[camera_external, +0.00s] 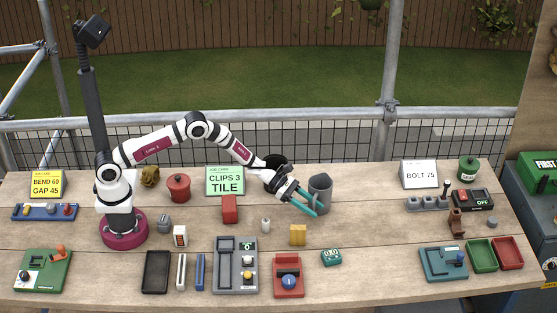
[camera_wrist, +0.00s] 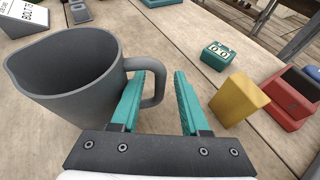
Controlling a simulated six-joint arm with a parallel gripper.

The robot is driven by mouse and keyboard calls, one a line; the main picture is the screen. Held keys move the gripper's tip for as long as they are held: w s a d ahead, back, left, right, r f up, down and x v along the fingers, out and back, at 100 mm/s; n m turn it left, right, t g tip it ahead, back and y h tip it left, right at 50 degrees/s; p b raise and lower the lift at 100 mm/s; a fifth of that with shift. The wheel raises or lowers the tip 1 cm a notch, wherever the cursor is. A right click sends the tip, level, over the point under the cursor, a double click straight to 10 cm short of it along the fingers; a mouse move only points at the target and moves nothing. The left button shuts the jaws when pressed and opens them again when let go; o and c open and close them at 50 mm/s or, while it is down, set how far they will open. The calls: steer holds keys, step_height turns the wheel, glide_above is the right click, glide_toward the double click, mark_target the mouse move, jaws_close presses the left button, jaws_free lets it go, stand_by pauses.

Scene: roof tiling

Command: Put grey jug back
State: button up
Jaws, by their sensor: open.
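The grey jug (camera_external: 320,192) stands upright on the wooden table, right of centre, in the external view. In the wrist view the jug (camera_wrist: 70,75) fills the left side, with its handle (camera_wrist: 153,85) pointing right. My gripper (camera_external: 315,212) is open at the jug's near side, with teal fingers. In the wrist view the gripper (camera_wrist: 166,85) has its left finger overlapping the handle and its right finger to the right of it. The handle's outer part shows between the fingers. Whether a finger touches the handle cannot be told.
A yellow block (camera_external: 298,234) stands close in front of my gripper, and a small teal display box (camera_external: 331,257) lies nearer the front edge. A dark pot (camera_external: 276,170) is behind my forearm. A white sign (camera_external: 419,174) stands farther right. Bare table lies right of the jug.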

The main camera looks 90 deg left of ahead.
steer(key=v, duration=1.2)
steer(key=s+d+r+m+g+h, duration=0.1)
steer(key=s+d+r+m+g, duration=0.45)
steer(key=s+d+m, duration=0.35)
steer(key=s+d+r+m+g+h, duration=0.1)
steer(key=s+d+r+m+g, duration=0.4)
steer(key=s+d+m, duration=0.4)
steer(key=s+a+m+y, duration=0.3)
steer(key=s+a+m, duration=0.1)
steer(key=s, duration=0.3)
steer(key=s+a+r+m+y, duration=0.1)
steer(key=s+a+m+y, duration=0.3)
steer(key=s+m, duration=0.3)
steer(key=s+a+r+m+g+y, duration=0.1)
steer(key=s+a+m+y, duration=0.2)
steer(key=s+m, duration=0.3)
steer(key=s+a, duration=0.1)
steer(key=s, duration=0.2)
steer(key=shift+a+y, duration=0.25)
steer(key=shift+y, duration=0.15)
